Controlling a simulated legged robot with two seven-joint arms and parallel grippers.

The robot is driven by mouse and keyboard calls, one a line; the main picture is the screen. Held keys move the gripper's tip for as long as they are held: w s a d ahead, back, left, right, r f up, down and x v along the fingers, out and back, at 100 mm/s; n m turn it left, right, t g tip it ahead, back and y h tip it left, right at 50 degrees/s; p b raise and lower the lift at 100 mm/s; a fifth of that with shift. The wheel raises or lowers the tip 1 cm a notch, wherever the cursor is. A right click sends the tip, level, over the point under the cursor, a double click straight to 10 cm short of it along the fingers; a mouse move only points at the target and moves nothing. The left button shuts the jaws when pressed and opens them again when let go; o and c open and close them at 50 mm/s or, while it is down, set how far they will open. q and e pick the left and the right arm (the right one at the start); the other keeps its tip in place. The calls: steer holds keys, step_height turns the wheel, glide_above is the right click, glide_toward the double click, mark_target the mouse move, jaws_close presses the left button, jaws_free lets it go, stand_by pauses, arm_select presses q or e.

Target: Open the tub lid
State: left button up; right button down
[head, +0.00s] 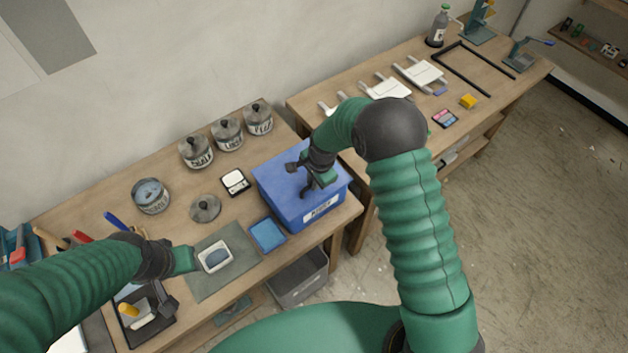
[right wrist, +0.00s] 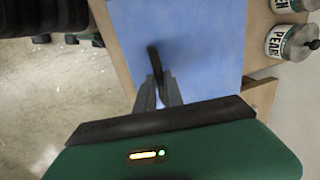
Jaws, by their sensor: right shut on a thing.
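The blue tub (head: 318,212) stands at the right end of the near workbench, with a white label on its front. Its flat blue lid (head: 277,175) appears to lie on top; I see no clear gap. My right gripper (head: 307,188) is over the lid, pointing down. In the right wrist view its fingers (right wrist: 158,97) are shut on the dark lid handle (right wrist: 154,58), with the blue lid (right wrist: 195,45) behind. My left gripper (head: 190,260) is over the bench beside a small pale dish; its fingers do not show clearly.
Several lidded jars (head: 228,133) stand behind the tub to the left. A loose round lid (head: 205,208), a blue tray (head: 267,234) and a grey mat (head: 235,272) lie left of it. A second bench (head: 400,60) with tools stands at the back right. A grey bin (head: 298,279) is below.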

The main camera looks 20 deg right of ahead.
steer(key=shift+a, duration=0.3)
steer(key=shift+d, duration=0.2)
arm_select(q)
steer(key=shift+a, duration=0.15)
arm_select(e)
steer(key=shift+a, duration=0.15)
steer(key=shift+r, duration=0.1)
stand_by(0.4)
